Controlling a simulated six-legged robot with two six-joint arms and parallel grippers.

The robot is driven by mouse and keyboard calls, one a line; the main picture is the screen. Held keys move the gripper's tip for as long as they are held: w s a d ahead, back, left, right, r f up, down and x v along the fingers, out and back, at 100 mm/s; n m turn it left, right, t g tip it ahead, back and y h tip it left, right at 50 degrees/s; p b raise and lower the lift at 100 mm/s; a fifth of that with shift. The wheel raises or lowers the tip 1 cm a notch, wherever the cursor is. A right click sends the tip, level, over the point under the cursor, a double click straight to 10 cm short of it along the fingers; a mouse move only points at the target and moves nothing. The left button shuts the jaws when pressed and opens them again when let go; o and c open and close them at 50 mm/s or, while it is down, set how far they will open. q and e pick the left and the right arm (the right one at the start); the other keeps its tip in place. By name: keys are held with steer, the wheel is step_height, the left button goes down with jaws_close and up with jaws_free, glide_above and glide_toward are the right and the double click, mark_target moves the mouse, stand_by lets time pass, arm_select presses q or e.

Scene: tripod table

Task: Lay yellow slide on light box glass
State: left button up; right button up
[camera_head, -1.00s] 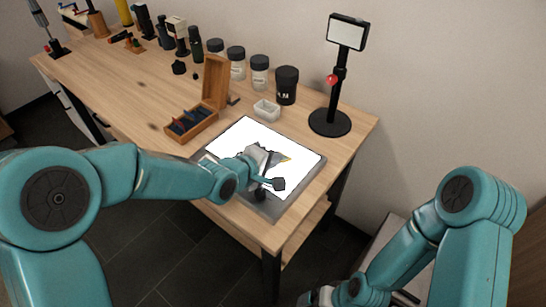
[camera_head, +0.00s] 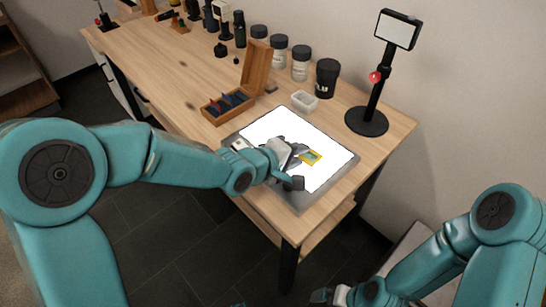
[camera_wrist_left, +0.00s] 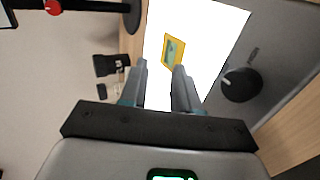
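The yellow slide (camera_head: 312,157), a small yellow frame with a greenish picture, lies on the bright white glass of the light box (camera_head: 333,151). It also shows in the left wrist view (camera_wrist_left: 173,49), just beyond the fingertips. My left gripper (camera_head: 300,153) is low over the glass beside the slide. In the left wrist view its two fingers (camera_wrist_left: 160,67) stand apart with nothing between them. My right gripper (camera_head: 322,297) is at the bottom edge, away from the table, and too small to tell its opening.
A wooden slide box (camera_head: 230,104) with an open lid stands behind the light box. A small white tray (camera_head: 304,101), several jars and a black lamp stand (camera_head: 367,121) are at the back. A dark knob (camera_wrist_left: 241,84) sits on the light box frame.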

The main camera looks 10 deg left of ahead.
arm_select(q)
steer(key=p+v, duration=0.3)
steer(key=v, duration=0.9)
steer(key=shift+s+r, duration=0.15)
steer(key=shift+r, duration=0.05)
